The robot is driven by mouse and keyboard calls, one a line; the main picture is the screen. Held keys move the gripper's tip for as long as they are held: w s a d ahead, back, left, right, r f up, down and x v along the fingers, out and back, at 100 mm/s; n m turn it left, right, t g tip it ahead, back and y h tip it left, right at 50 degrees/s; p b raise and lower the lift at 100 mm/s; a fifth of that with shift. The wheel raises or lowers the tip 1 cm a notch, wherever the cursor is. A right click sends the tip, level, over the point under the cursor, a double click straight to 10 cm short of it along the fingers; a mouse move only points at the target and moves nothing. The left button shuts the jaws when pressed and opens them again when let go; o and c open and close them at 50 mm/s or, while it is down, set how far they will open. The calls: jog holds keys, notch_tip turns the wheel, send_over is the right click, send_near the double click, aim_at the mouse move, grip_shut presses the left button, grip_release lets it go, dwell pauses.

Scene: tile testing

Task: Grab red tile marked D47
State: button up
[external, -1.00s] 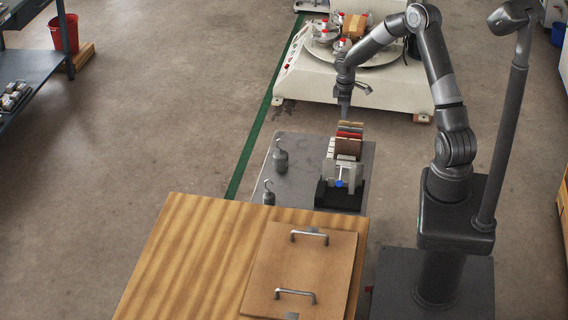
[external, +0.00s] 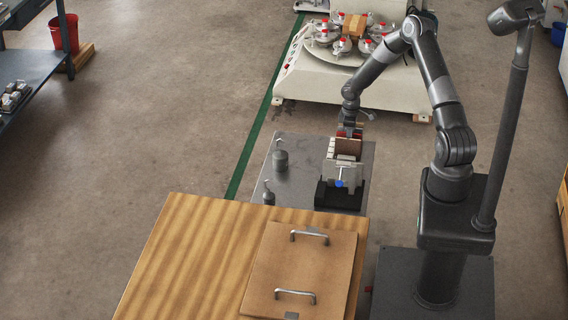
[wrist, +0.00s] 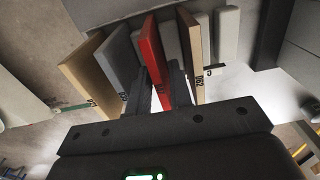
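The red tile (wrist: 150,62) stands on edge in a row of tiles in the wrist view. It carries a small dark marking that I cannot read. In the external view, a sliver of red (external: 357,134) shows at the far end of the row, mostly hidden by my gripper (external: 348,130). In the wrist view, the two dark fingers of my gripper (wrist: 158,92) reach down on either side of the red tile. Light gaps show beside the tile, so the fingers look open. Whether either finger touches it is unclear.
A grey tile (wrist: 121,54) and a beige tile (wrist: 82,70) stand left of the red one; a brown tile (wrist: 190,50) and pale ones stand right. The black rack (external: 340,196) sits on a grey table (external: 300,180) with hooked weights (external: 280,160). A wooden table (external: 190,250) is nearer.

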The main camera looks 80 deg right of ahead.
jog(key=shift+f, duration=0.85)
grip_shut()
